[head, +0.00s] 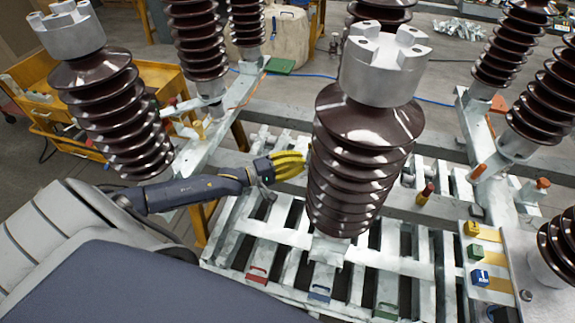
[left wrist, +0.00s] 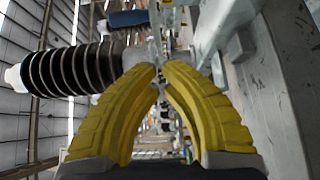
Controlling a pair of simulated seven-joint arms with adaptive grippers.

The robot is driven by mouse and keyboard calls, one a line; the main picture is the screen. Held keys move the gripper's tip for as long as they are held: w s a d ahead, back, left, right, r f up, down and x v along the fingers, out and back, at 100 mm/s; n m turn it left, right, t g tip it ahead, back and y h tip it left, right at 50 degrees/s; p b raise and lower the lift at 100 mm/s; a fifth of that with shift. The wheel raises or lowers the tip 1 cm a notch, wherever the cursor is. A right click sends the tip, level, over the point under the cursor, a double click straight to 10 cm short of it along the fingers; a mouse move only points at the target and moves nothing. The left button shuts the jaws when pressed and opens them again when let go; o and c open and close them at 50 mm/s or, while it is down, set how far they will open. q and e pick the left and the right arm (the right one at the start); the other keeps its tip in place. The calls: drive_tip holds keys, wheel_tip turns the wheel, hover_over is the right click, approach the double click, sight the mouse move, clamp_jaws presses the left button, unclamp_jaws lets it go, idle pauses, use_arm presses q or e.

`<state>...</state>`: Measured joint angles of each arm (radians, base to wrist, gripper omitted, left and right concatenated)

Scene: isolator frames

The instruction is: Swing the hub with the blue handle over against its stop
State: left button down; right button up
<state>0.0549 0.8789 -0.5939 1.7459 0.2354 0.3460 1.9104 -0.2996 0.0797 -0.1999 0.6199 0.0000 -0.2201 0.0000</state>
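My left gripper (head: 303,158) reaches in from the left, with yellow ribbed fingers, just left of the large brown insulator (head: 355,165). In the left wrist view its fingertips (left wrist: 158,70) come together, with only a narrow gap and nothing clearly held. A dark blue rounded bar (left wrist: 128,19), possibly the blue handle, shows beyond the fingertips at the top of that view, apart from them. Its hub is not clear there. In the head view no blue handle on a hub can be made out; the insulator hides part of the frame. My right gripper is not in view.
Several brown insulators stand around, one at left (head: 112,115). Red (head: 257,275), blue (head: 320,292) and green (head: 387,311) handled pieces lie along the front slats. Yellow, green and blue (head: 480,277) blocks sit at right. A yellow cart (head: 150,75) stands behind left.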

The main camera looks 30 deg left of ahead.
use_arm(q)
drive_tip(key=w+d, duration=0.2)
drive_tip(key=d, duration=0.3)
drive_tip(key=shift+w+d, duration=0.25)
drive_tip(key=d, duration=0.3)
drive_tip(key=shift+d, duration=0.2)
idle(0.4)
